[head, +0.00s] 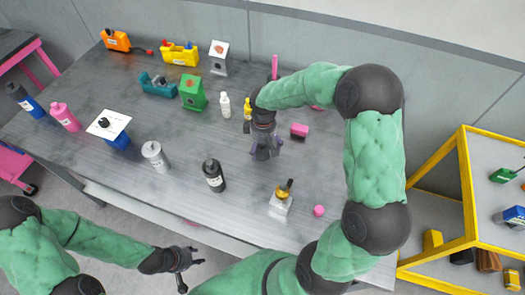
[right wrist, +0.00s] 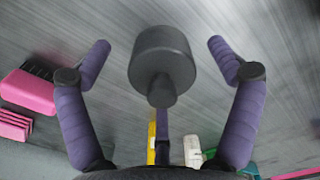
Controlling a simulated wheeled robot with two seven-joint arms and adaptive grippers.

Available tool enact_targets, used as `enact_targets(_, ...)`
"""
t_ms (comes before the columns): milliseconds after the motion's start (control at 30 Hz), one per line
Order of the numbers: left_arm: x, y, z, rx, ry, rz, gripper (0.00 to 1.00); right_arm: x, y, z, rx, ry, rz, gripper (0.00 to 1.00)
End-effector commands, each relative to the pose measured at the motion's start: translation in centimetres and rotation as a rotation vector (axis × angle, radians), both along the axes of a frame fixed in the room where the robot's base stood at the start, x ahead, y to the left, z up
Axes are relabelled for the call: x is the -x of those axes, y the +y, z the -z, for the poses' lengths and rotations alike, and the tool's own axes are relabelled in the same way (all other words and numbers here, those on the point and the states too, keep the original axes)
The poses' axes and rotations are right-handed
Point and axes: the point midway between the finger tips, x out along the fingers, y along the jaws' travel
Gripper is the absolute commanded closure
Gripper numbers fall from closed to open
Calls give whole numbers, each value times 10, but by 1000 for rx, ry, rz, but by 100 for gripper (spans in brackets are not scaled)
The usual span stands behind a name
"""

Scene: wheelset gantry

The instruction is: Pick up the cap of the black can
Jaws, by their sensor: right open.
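The black can (head: 214,176), with a white label and a dark narrow top (head: 210,163), stands upright near the front middle of the table. Whether that top is a separate cap is too small to tell. My right gripper (head: 265,152) points down over the table, to the right of the can and apart from it. In the right wrist view, a dark grey cylinder with a narrower stem (right wrist: 162,62) lies between its spread purple fingers, with gaps both sides; it looks like a cap. The head view hides it behind the fingers. My left gripper (head: 184,268) is open and empty off the table's front edge.
A pink block (head: 299,131) sits right of my right gripper. A yellow bottle (head: 247,108) and a white bottle (head: 225,105) stand behind it. A yellow-framed shelf (head: 464,190) stands at the right.

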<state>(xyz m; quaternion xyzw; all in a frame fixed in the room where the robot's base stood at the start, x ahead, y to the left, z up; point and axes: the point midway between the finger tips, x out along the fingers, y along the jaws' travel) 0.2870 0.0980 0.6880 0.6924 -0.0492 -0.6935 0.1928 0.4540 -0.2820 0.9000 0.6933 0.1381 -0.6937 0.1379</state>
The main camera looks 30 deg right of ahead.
Motion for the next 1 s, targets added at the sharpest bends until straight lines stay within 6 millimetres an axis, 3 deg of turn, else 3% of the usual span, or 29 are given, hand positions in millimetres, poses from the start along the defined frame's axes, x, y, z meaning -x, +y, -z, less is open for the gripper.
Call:
enact_targets(100,0,0,4,0,0,0,60,0,0,11,-1,1,0,9)
enact_targets(300,0,0,3,0,0,0,60,0,0,10,0,0,0,9)
enact_targets(500,0,0,3,0,0,0,60,0,0,10,0,0,0,64)
enact_targets(1000,0,0,-1,0,0,0,60,0,0,3,0,0,0,64)
